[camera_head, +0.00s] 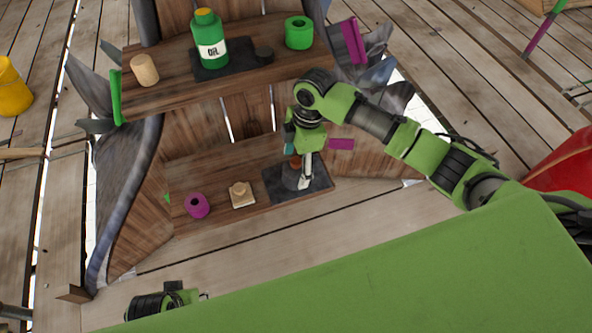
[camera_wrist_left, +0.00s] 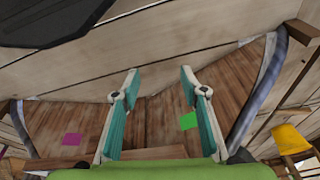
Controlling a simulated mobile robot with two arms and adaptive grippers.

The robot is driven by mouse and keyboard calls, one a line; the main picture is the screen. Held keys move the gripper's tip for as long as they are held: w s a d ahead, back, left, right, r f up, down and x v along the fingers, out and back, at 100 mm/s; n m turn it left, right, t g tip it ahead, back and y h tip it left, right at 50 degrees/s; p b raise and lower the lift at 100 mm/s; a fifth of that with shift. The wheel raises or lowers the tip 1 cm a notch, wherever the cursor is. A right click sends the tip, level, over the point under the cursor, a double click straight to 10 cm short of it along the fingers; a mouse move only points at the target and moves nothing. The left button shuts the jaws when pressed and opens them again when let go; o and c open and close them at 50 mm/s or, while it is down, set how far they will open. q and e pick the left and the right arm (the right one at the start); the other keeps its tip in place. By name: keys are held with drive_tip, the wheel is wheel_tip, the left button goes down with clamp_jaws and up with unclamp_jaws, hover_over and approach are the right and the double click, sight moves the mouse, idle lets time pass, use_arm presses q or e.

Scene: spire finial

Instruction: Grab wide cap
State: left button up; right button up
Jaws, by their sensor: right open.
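My right gripper (camera_head: 300,177) is open and points down over the dark mat (camera_head: 319,181) at the right of the lower shelf. A dark grey rounded piece (camera_head: 288,178) stands on this mat, right at the gripper fingers and partly hidden by them. I cannot tell for sure whether it is the wide cap or whether the fingers touch it. My left gripper (camera_wrist_left: 158,75) is open and empty in the left wrist view.
The upper shelf (camera_head: 180,91) holds a green oil bottle (camera_head: 209,42), a green ring (camera_head: 299,33) and a wooden cylinder (camera_head: 144,70). The lower shelf holds a purple ring (camera_head: 197,205) and a tan block on a pale base (camera_head: 241,195). A yellow bucket (camera_head: 13,90) stands far left.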

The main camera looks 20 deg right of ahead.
sight(296, 171)
drive_tip(key=f, duration=0.1)
drive_tip(key=f+b, duration=0.1)
drive_tip(key=f, duration=0.2)
drive_tip(key=shift+w+d, duration=0.15)
drive_tip(key=shift+w, duration=0.15)
drive_tip(key=shift+f, duration=0.35)
use_arm(q)
wheel_tip(296, 171, up, 6)
drive_tip(key=shift+a+f, duration=0.1)
use_arm(e)
drive_tip(key=c, duration=1.6)
